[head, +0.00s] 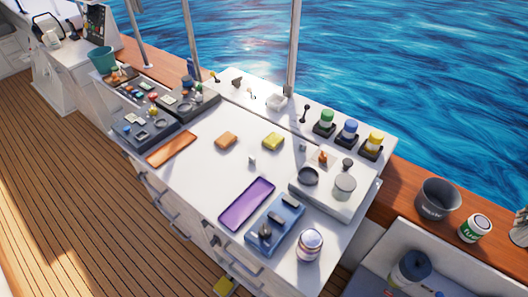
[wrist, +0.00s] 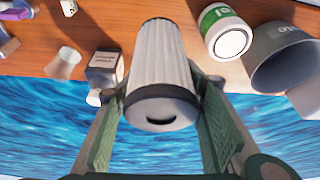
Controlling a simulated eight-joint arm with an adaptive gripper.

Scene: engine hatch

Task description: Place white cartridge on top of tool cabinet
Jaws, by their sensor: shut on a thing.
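The white cartridge (wrist: 158,65) is a ribbed cylinder with a dark slot in its near end, seen in the wrist view. My gripper (wrist: 160,120) has a green pad on each side of it and is shut on it. The far end shows against the wooden ledge; I cannot tell if it touches the wood. In the head view a grey-white shape (head: 521,225) is cut off at the right edge, perhaps the cartridge; my gripper is not clear there. The white-topped cabinet with drawers (head: 203,165), which looks like the tool cabinet, stands mid-picture.
The cabinet top holds a purple tray (head: 246,203), a blue fixture (head: 275,224), a jar (head: 310,244) and several blocks; bare patches lie between them.

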